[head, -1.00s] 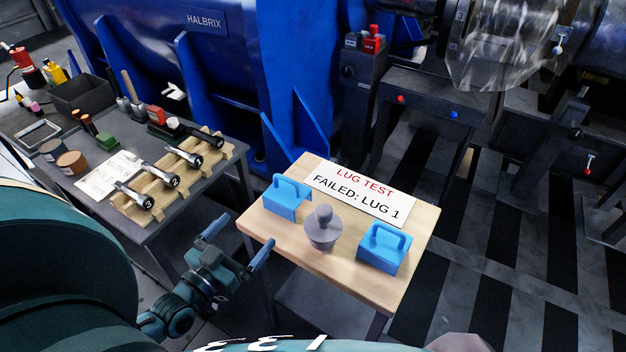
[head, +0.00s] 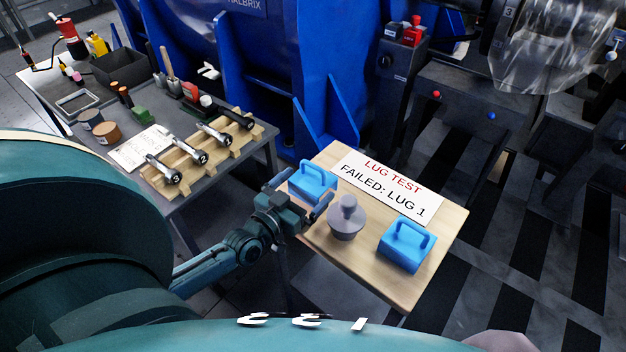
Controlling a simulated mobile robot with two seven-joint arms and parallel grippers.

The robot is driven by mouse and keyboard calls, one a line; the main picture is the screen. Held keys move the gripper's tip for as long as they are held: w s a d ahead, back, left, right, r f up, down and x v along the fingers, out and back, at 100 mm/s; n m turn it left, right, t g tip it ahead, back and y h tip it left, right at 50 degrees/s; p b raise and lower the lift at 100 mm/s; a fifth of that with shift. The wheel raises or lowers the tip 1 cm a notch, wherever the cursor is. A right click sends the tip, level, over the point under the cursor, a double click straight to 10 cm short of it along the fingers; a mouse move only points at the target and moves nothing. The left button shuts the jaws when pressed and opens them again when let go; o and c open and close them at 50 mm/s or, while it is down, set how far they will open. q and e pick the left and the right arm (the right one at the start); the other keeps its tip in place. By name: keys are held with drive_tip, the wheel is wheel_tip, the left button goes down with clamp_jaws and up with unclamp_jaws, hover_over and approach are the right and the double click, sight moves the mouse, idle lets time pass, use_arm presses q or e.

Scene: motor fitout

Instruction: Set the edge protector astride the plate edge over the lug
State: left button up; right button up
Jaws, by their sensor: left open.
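Two blue blocks with loop handles, which look like edge protectors, sit on a small wooden-topped stand (head: 375,272). The left blue block (head: 312,180) is at the stand's far left corner and the right blue block (head: 405,246) is nearer its right side. My left gripper (head: 303,190) is open at the stand's left edge, its fingers on the near side of the left block; I cannot tell whether they touch it. A blue ribbed machine (head: 265,60) stands behind; I cannot tell which of its plate edges bears the lug. My right gripper is out of view.
A grey knobbed piece (head: 347,218) stands between the blocks. A white sign (head: 390,188) reads "LUG TEST FAILED: LUG 1". A grey bench (head: 225,180) at left carries a wooden rack (head: 205,160) with numbered tools. Striped floor lies open at right.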

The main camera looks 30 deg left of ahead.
use_arm(q)
drive_tip(key=shift+w+d, duration=0.1)
drive_tip(key=shift+w, duration=0.85)
drive_tip(key=c, duration=0.9)
